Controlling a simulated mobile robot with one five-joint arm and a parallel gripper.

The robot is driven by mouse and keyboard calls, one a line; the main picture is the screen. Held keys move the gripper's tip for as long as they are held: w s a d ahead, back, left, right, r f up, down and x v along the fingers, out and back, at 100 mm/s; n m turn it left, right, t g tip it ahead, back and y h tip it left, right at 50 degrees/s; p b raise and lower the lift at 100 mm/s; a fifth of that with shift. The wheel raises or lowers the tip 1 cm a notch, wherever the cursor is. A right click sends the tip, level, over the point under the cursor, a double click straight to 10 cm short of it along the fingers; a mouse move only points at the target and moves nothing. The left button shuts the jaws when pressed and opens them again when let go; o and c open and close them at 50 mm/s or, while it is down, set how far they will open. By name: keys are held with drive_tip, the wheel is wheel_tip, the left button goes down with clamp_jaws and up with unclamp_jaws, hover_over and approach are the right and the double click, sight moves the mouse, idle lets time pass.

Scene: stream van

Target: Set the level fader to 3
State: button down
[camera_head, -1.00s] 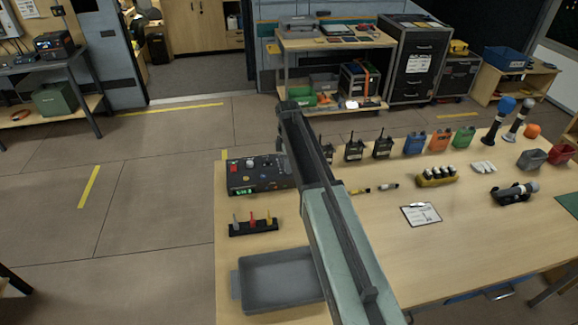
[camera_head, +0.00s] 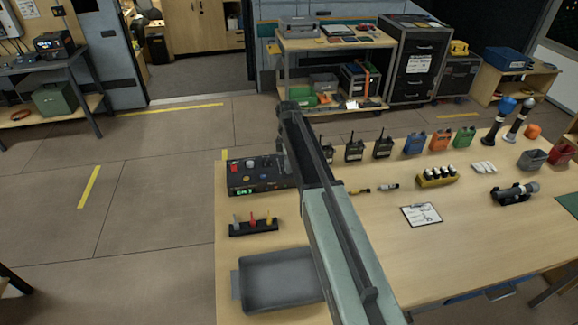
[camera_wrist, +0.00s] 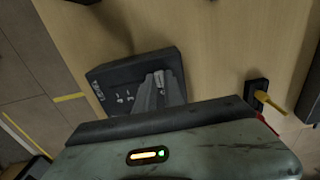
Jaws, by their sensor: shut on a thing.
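A dark control box (camera_head: 258,186) stands at the table's back left corner, with a red button (camera_head: 234,168), several knobs and a small green display (camera_head: 245,192). The display's text is too small to read surely. In the wrist view the same box (camera_wrist: 112,80) shows pale markings on its panel. My gripper (camera_wrist: 160,82) is down at the panel in the wrist view, its fingers closed on a small piece there, seemingly the level fader. The fingers hide most of that fader and its scale position. In the head view my arm partly covers the box's right side.
A black rack (camera_head: 253,231) with grey, red and yellow handles stands in front of the box. A grey tray (camera_head: 243,290) lies nearer. Radios (camera_head: 354,150), a clipboard (camera_head: 421,214) and a yellow battery holder (camera_head: 437,179) stand to the right.

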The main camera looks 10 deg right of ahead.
drive_tip(key=w, duration=0.6)
drive_tip(key=shift+w, duration=0.1)
drive_tip(key=c, duration=1.4)
unclamp_jaws()
drive_tip(key=shift+c, duration=0.2)
wheel_tip(320, 180, up, 8)
drive_tip(key=p, duration=0.8)
